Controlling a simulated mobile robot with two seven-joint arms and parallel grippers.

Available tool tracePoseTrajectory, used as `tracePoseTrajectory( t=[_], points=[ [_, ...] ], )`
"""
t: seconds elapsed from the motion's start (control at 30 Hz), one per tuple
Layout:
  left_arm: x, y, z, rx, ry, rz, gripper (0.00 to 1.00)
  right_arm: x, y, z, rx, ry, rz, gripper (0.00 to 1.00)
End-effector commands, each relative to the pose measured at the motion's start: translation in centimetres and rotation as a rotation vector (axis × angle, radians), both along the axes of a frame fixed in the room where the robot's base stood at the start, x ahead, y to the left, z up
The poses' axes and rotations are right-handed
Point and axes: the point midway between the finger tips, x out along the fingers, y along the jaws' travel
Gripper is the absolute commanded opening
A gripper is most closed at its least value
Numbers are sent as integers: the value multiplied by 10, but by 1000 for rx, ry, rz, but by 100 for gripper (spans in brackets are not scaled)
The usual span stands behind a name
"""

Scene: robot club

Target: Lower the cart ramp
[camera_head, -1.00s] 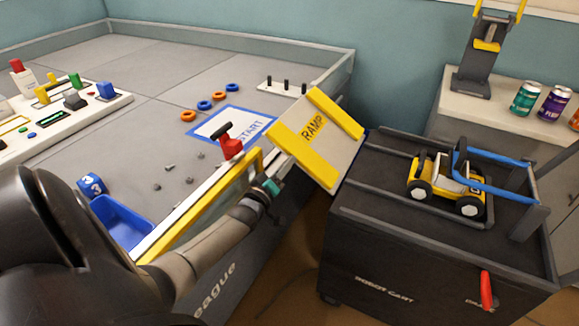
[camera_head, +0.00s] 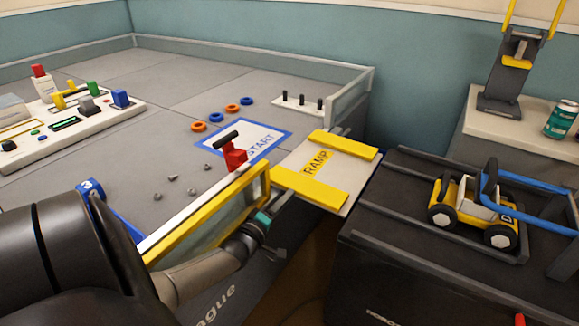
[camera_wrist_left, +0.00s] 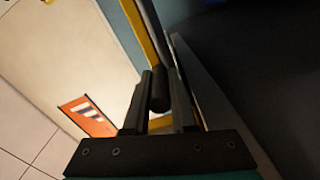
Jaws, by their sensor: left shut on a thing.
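The ramp (camera_head: 318,167), a pale board with yellow strips and the word RAMP, lies nearly level in the head view. It spans the gap between the field table's edge and the cart (camera_head: 400,245). I cannot tell whether the ramp's far edge touches the table. My right gripper is not in view.
A red lever piece (camera_head: 234,153) is on the table wall by the START mat (camera_head: 262,136). Loose rings (camera_head: 215,117) and small grey bits lie on the table. A side counter (camera_head: 515,136) stands behind the cart.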

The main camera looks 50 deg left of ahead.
Motion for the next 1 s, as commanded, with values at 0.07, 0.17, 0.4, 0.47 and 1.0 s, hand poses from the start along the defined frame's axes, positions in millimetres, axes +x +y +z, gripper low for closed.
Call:
tracePoseTrajectory(
  t=[0.07, 0.17, 0.4, 0.47, 1.0],
  points=[
    [-2, 0, -3, 3, 1, -2, 0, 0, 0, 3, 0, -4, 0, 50],
    [-3, 0, -4, 4, 2, -2, 0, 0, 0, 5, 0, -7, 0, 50],
    [-4, 0, -4, 5, 1, -1, 0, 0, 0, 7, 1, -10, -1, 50],
    [-4, 0, -4, 5, 1, -1, 0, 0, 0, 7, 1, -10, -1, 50],
    [-4, 1, -4, 4, 1, 0, 55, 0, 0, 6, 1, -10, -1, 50]
  ],
)
